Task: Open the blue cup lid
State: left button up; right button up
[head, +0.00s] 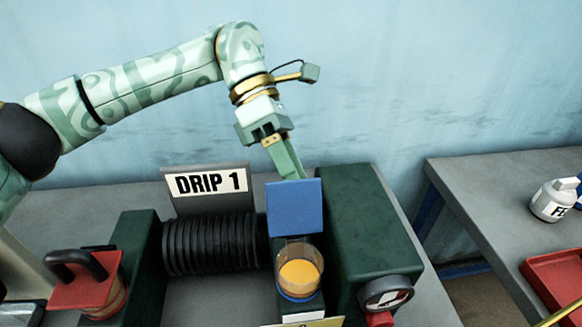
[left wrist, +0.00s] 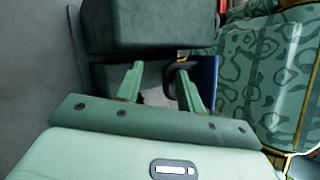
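The blue lid (head: 295,207) stands upright at the back of a clear cup (head: 299,252) holding orange-yellow liquid, and the cup's mouth is uncovered. My left gripper (head: 297,173) points down just behind the lid, its tips partly hidden by it. In the left wrist view its two fingers (left wrist: 160,84) are apart. A dark loop-shaped handle (left wrist: 172,72) shows by the right finger, beside the blue lid (left wrist: 208,82). I cannot tell whether the finger touches the handle or lid. My right gripper is not in view.
A green block (head: 362,225) with a round gauge (head: 386,292) stands close right of the cup. Black ribbed discs (head: 210,245) and a "DRIP 1" sign (head: 208,184) are to the left. A red lid with a dark handle (head: 85,283) is further left. A red tray (head: 555,275) lies on the right table.

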pick_arm(q)
jog(key=shift+s+d+f, duration=0.1)
jog(key=shift+s+f, duration=0.3)
jog(key=shift+f, duration=0.45)
jog(key=p+v, duration=0.1)
jog(key=v, duration=1.7)
jog(key=shift+d+r, duration=0.3)
jog(key=shift+d, duration=0.05)
jog(key=shift+s, duration=0.1)
